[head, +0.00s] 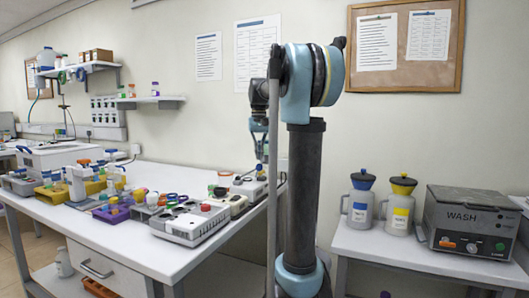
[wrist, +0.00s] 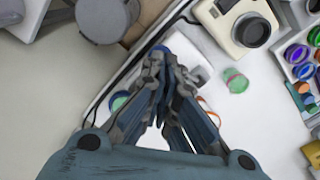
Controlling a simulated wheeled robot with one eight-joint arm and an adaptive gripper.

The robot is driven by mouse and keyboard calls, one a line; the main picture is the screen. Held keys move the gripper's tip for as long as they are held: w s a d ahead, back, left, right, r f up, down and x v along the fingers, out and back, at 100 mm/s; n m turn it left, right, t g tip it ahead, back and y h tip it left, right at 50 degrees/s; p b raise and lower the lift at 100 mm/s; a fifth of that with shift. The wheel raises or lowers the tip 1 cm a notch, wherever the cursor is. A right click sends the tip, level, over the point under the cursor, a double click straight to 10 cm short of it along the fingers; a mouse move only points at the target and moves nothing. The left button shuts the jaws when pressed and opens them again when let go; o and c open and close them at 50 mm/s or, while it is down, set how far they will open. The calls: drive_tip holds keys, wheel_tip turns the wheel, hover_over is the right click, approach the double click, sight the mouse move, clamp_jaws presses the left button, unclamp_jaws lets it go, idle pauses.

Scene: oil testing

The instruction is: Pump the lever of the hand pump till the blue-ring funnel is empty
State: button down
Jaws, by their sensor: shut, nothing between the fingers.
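My gripper (wrist: 165,65) is shut and empty in the wrist view, its fingertips together above the edge of the white worktop. A white object lies partly hidden behind the fingers. In the head view my gripper (head: 262,158) is small, near the back right end of the long bench, partly hidden by my own arm. I cannot clearly make out the hand pump, its lever or the blue-ring funnel in either view.
A cream device with a round dark top (wrist: 250,30) stands right of my gripper. The long bench (head: 150,175) holds grey instruments and racks. On the right table are a blue-topped jug (head: 361,207), a yellow-topped jug (head: 400,214) and a grey WASH box (head: 468,222).

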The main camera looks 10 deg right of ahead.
drive_tip(key=shift+f, duration=0.2)
drive_tip(key=shift+f, duration=0.85)
drive_tip(key=shift+s+d+f, duration=0.2)
drive_tip(key=shift+d+f, duration=0.1)
drive_tip(key=shift+f, duration=0.4)
